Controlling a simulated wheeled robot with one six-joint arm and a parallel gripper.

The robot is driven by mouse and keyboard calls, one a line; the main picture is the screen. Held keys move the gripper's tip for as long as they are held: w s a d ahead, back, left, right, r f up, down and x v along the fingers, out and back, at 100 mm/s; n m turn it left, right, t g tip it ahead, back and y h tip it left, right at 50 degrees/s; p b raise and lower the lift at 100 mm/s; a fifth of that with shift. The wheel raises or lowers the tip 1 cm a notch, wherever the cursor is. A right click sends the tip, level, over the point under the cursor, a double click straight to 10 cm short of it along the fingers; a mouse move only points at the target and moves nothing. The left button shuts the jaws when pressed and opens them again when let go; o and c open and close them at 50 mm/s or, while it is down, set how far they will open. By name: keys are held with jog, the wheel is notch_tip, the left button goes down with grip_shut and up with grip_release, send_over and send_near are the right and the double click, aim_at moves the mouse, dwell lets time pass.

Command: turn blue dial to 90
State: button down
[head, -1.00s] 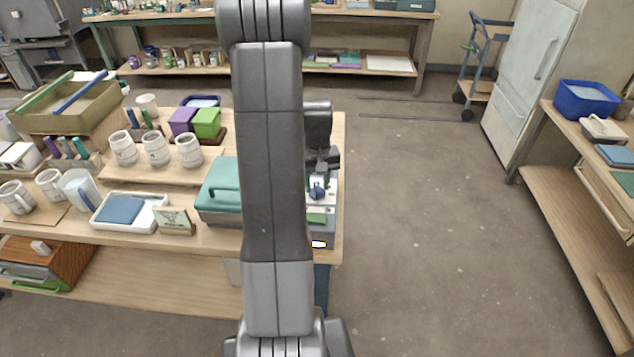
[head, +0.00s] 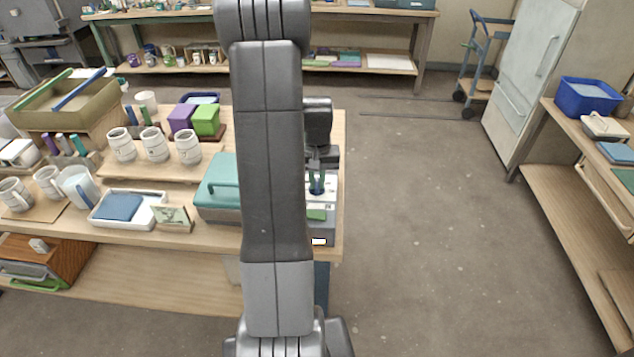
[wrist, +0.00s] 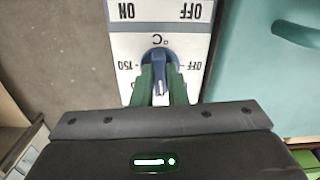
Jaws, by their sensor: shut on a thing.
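The blue dial (wrist: 157,57) sits on a white panel (wrist: 190,42) printed with upside-down marks: a °C sign, OFF at the right and 150 at the left. A pale mark on the dial faces the bottom of the wrist view, between my fingers. My gripper (wrist: 161,80) is shut on the dial, one green finger on each side of its grip. In the head view my gripper (head: 317,183) reaches down to the blue dial (head: 316,190) near the table's right end. The lower part of the dial's scale is hidden by my gripper.
A teal lidded box (head: 218,190) stands just left of the panel; it also fills the right of the wrist view (wrist: 270,70). A green block or button (head: 316,214) lies on the panel's front part. Open floor (head: 430,220) is to the right of the table.

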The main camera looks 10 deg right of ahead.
aim_at(317, 183)
jog(key=shift+m, duration=0.5)
jog(key=c, duration=1.4)
grip_release()
jog(key=shift+c, duration=0.2)
jog(key=shift+r, duration=0.1)
notch_tip(317, 183, up, 14)
jog(key=b, duration=0.1)
jog(key=shift+f, duration=0.25)
